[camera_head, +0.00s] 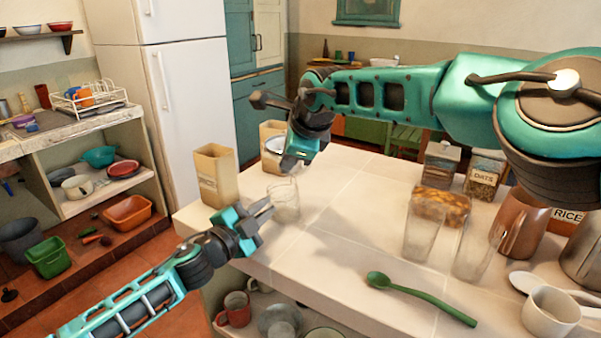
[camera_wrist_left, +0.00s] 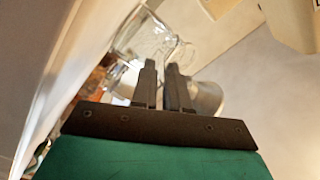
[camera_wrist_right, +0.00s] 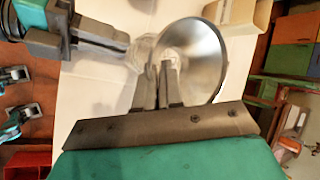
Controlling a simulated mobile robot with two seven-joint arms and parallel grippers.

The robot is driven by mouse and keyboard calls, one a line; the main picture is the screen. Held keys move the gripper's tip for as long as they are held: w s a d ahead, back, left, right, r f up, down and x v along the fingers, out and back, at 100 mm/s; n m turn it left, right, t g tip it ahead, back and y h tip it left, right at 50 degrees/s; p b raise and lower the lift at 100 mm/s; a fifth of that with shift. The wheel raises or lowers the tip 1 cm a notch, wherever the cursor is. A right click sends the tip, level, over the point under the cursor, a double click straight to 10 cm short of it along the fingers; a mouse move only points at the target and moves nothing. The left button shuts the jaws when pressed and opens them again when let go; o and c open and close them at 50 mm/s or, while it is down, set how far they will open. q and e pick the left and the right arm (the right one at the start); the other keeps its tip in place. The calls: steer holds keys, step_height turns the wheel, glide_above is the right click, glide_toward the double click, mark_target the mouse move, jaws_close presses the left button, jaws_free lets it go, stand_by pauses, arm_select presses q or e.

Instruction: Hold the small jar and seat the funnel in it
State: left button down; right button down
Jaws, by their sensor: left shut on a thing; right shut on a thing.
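A small clear glass jar (camera_head: 286,203) stands upright near the counter's left end; it also shows in the left wrist view (camera_wrist_left: 148,38). My left gripper (camera_head: 267,208) is shut on the jar from the left side. My right gripper (camera_head: 289,164) is above the jar, shut on the rim of a metal funnel (camera_head: 275,145). The funnel's wide round mouth shows in the right wrist view (camera_wrist_right: 195,62), beside and partly over the jar. In the head view my right gripper hides the funnel's lower part, so I cannot see its spout.
Beige cartons (camera_head: 214,176) stand behind and left of the jar. A green spoon (camera_head: 425,298) lies in front. The counter's middle is clear.

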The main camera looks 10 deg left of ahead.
arm_select(q)
steer(key=shift+f, duration=0.2)
arm_select(e)
steer(key=shift+w+a+r+n, duration=0.2)
steer(key=shift+a+n, duration=0.1)
steer(key=shift+a, duration=0.1)
steer(key=shift+w+a+r+n, duration=0.1)
steer(key=shift+w+a+n, duration=0.05)
steer(key=shift+a+n, duration=0.2)
steer(key=shift+f, duration=0.1)
glide_above(285, 206)
steer(key=shift+f, duration=3.05)
steer(key=shift+f, duration=0.2)
arm_select(q)
steer(key=shift+s+d+r, duration=0.1)
steer(key=shift+r, duration=0.05)
arm_select(e)
steer(key=shift+f, duration=0.3)
